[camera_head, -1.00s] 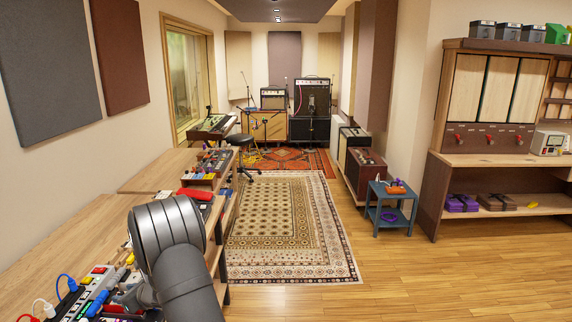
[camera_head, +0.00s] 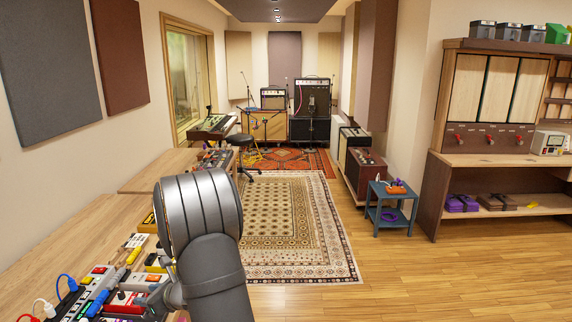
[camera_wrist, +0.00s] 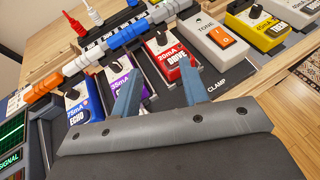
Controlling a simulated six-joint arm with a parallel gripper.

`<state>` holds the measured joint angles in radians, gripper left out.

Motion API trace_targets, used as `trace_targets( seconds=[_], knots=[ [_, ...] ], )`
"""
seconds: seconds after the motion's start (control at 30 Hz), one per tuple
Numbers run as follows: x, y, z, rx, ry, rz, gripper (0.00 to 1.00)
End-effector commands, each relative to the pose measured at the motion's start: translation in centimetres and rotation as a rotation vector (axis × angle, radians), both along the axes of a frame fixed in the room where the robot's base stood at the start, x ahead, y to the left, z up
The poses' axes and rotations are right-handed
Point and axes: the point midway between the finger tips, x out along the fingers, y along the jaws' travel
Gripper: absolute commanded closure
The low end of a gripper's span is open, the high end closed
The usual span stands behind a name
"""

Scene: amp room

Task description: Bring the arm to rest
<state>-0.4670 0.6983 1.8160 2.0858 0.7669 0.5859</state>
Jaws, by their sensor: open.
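My gripper (camera_wrist: 160,70) shows in the wrist view with its two blue-grey fingers apart and nothing between them. I cannot tell whether the fingers touch anything.
The wooden bench (camera_head: 85,222) runs along the left wall, with a power strip (camera_head: 85,297) and cables at its near end. A blue side table (camera_head: 391,208) and a workbench (camera_head: 490,160) stand at right. The patterned rug (camera_head: 290,240) and wood floor are clear.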

Motion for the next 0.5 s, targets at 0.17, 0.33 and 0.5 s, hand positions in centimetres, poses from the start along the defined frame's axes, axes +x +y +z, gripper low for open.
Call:
trace_targets(
  seconds=[0.17, 0.33, 0.5],
  knots=[
    [1.3, 3.2, -1.5, -0.001, 0.001, 0.002, 0.6],
    [2.5, 6.2, -2.8, 0.0, 0.0, 0.001, 0.6],
    [3.7, 9.0, -4.1, -0.001, 0.001, 0.001, 0.6]
  ],
)
